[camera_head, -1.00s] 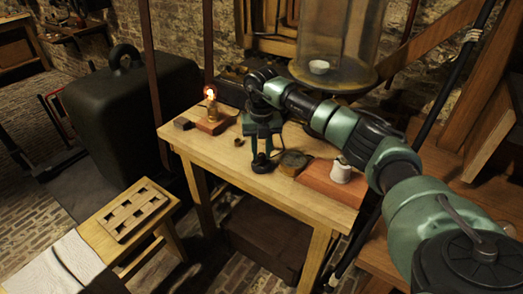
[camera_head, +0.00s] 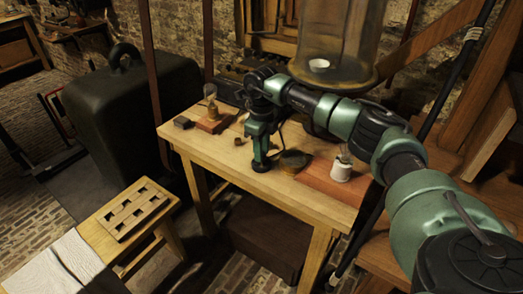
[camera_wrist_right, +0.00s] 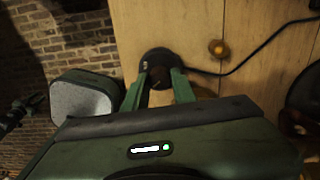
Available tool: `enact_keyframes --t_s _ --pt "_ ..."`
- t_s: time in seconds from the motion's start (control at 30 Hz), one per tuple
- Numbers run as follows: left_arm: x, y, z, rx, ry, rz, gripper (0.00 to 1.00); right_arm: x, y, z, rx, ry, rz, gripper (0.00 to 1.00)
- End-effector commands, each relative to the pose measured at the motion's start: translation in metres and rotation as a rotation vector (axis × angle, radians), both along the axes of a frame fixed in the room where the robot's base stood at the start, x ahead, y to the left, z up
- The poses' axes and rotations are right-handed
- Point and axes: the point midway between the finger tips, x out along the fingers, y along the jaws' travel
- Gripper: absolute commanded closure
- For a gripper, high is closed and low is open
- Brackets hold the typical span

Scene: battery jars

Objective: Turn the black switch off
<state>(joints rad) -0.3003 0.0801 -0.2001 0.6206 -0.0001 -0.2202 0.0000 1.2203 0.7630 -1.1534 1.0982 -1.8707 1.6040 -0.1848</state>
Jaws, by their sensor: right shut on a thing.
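The black switch (camera_head: 262,165) stands near the front edge of the wooden table, below my right gripper (camera_head: 261,152). In the right wrist view, the round black base of the switch (camera_wrist_right: 158,56) shows just beyond the fingertips. My right gripper (camera_wrist_right: 160,78) points down, with one finger on each side of the switch's dark knob, and is shut on it. The fingers hide part of the switch. The small lamp (camera_head: 210,107) on its wooden base is dark. My left gripper is not in view.
On the table (camera_head: 225,160), a white pot (camera_head: 341,170) stands on a reddish board to the right. A large glass jar (camera_head: 340,45) stands behind my arm. A cable (camera_wrist_right: 245,65) runs from the switch.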

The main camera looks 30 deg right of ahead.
Motion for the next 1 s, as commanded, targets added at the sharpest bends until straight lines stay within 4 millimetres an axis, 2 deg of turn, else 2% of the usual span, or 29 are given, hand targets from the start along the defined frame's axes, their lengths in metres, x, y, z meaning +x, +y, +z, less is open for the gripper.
enact_keyframes --t_s 0.33,0.9,0.93,1.0 --pt "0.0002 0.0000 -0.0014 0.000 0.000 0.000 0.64 0.0003 -0.0002 0.0004 0.000 -0.001 0.145 1.00" --pt "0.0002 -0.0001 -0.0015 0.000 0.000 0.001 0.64 0.0003 -0.0004 0.0005 0.000 -0.001 0.172 1.00" --pt "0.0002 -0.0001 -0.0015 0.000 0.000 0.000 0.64 0.0003 -0.0004 0.0005 0.000 -0.001 0.172 0.66" --pt "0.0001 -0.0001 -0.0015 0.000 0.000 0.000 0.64 0.0003 -0.0003 0.0005 0.000 -0.001 0.172 0.52"
